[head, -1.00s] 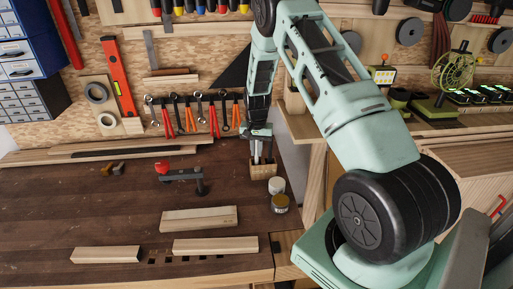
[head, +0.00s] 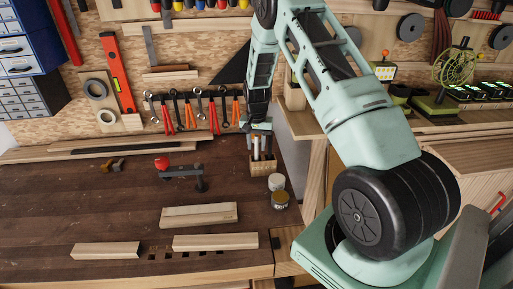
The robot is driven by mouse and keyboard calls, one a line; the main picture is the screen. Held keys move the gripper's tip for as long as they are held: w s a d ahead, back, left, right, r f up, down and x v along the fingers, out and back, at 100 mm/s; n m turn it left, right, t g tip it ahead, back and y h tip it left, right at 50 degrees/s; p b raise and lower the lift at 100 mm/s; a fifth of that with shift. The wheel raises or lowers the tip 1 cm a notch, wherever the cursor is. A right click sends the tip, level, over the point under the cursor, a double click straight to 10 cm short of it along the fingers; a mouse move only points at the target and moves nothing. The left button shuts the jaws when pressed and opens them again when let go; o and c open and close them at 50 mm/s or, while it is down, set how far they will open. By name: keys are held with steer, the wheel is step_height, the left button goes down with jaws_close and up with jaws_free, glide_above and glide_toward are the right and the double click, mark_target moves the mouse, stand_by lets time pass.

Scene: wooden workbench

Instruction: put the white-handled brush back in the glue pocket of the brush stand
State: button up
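The brush stand (head: 263,168) is a small wooden block with pockets at the back right of the bench. Upright pale and dark shapes stick up from it; one pale, handle-like shape (head: 256,147) rises at its left side, and another rises to its right. I cannot tell for sure which is the white-handled brush, or which pocket is the glue pocket. My gripper (head: 259,131) points down right above the stand, close to the tops of these shapes. Its fingertips are too small and dark to tell whether they are open or shut.
A red-knobbed clamp (head: 184,172) lies to the left. Wooden blocks (head: 199,215) lie nearer the front. Pliers and wrenches (head: 196,110) hang on the wall behind.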

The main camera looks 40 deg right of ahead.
step_height(320, 180, up, 10)
steer(key=b, duration=0.3)
steer(key=shift+r+b, duration=0.25)
steer(key=shift+b, duration=0.05)
steer(key=shift+a+r, duration=0.2)
steer(key=shift+a, duration=0.15)
steer(key=s+a+r+n, duration=0.2)
steer(key=s+a+n, duration=0.1)
steer(key=a, duration=0.7)
steer(key=s+a+r+n+y, duration=0.1)
steer(key=s+a+r+n, duration=0.2)
steer(key=a, duration=0.7)
steer(key=s+a+r+n, duration=0.1)
steer(key=s+a+n, duration=0.25)
steer(key=a, duration=0.75)
steer(key=s+a+n, duration=0.4)
steer(key=s, duration=0.7)
steer(key=s+a+n, duration=0.4)
steer(key=s, duration=0.7)
steer(key=shift+a+n, duration=0.25)
steer(key=shift+n, duration=0.1)
steer(key=shift+w, duration=0.1)
